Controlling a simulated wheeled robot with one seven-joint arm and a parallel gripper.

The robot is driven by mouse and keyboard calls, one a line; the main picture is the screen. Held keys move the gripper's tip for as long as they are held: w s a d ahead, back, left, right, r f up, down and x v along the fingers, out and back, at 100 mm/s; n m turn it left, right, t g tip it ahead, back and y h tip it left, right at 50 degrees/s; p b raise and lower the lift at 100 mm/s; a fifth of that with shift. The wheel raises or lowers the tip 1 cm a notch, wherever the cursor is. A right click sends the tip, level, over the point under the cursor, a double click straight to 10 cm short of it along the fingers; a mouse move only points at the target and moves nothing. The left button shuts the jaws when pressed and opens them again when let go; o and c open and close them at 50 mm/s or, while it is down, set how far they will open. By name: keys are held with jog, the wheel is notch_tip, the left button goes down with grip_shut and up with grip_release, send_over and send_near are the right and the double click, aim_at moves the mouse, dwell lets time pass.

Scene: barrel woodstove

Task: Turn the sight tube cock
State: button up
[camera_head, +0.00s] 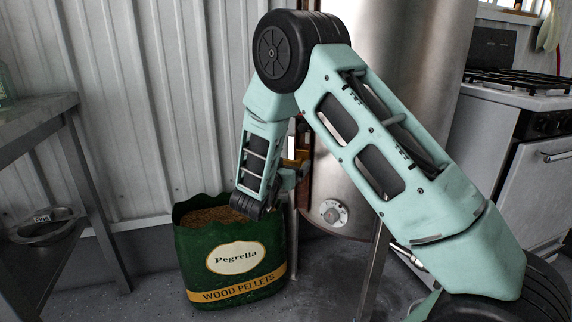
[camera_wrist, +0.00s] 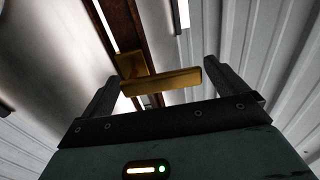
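The sight tube cock is a yellow brass piece; in the wrist view its lever (camera_wrist: 165,81) lies crosswise between my fingers, with a brass block (camera_wrist: 132,64) behind its left part. My gripper (camera_wrist: 161,70) is open, one finger on each side of the lever. I cannot tell whether either finger touches it. In the head view a small yellow part of the cock (camera_head: 297,159) shows beside the steel tank (camera_head: 340,185), and my forearm and wrist hide much around it. A pale upright strip, perhaps the sight tube (camera_head: 292,147), shows just above it.
A green wood pellet bag (camera_head: 190,255) stands open below my wrist. A rusty brown upright strip (camera_wrist: 128,30) runs along the tank behind the cock. A grey table (camera_head: 35,110) is at left, a white stove (camera_head: 520,185) at right, and a corrugated wall (camera_head: 150,100) behind.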

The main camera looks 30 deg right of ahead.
jog(key=c, duration=1.1)
jog(key=shift+n+p, duration=0.3)
jog(key=shift+p, duration=0.15)
jog(key=n+p, duration=0.1)
jog(key=p, duration=0.1)
jog(key=n+p, duration=0.2)
jog(key=shift+s+f+p, duration=0.1)
jog(key=shift+f+p, duration=0.25)
jog(key=n+p, duration=0.1)
jog(key=f+n+p, duration=0.1)
jog(key=n+p, duration=0.2)
jog(key=shift+s+d+f+n, duration=0.2)
jog(key=shift+s+n, duration=0.15)
jog(key=shift+n, duration=0.05)
jog(key=shift+s+d+f+n+p, duration=0.3)
jog(key=shift+n+p, duration=0.65)
jog(key=shift+n, duration=0.65)
jog(key=shift+s+d+f+n+p, duration=0.25)
jog(key=shift+s+n+p, duration=0.2)
jog(key=shift+n+p, duration=0.8)
jog(key=shift+s+d+f+n+p, duration=0.3)
jog(key=shift+n+p, duration=0.3)
jog(key=shift+n, duration=1.35)
jog(key=shift+s+a, duration=0.1)
